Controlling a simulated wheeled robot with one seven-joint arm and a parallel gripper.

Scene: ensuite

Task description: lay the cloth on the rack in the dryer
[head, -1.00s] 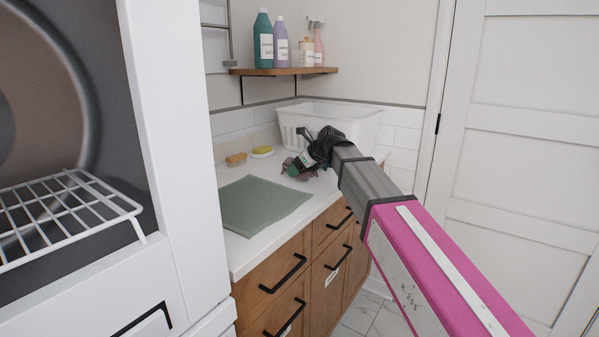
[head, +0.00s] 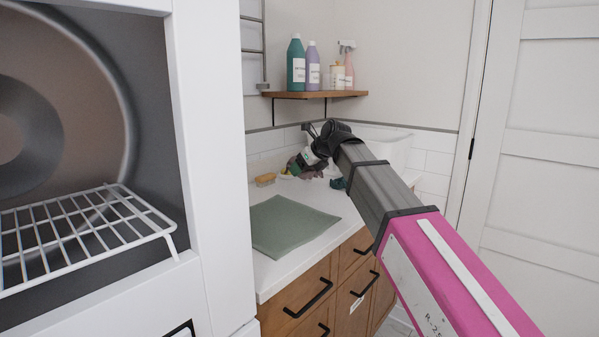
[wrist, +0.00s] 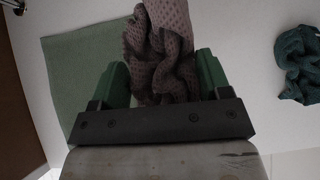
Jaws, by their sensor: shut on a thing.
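A mauve-brown knitted cloth (wrist: 160,50) hangs crumpled between the green fingers of my gripper (wrist: 160,75), which is shut on it. In the head view my gripper (head: 306,160) is over the back of the white counter, and the mauve cloth is mostly hidden by it. A teal cloth (wrist: 300,65) lies bunched on the counter, apart from my gripper; it also shows in the head view (head: 338,184). The white wire rack (head: 85,228) stands empty in the mouth of the open dryer (head: 205,160) at the left, well away from my gripper.
A flat green mat (head: 292,225) lies on the counter (head: 262,270). A sponge (head: 265,180) sits behind it. A white basket (head: 395,140) is behind my arm. Bottles stand on a wooden shelf (head: 330,94). The dryer's white frame stands between rack and counter.

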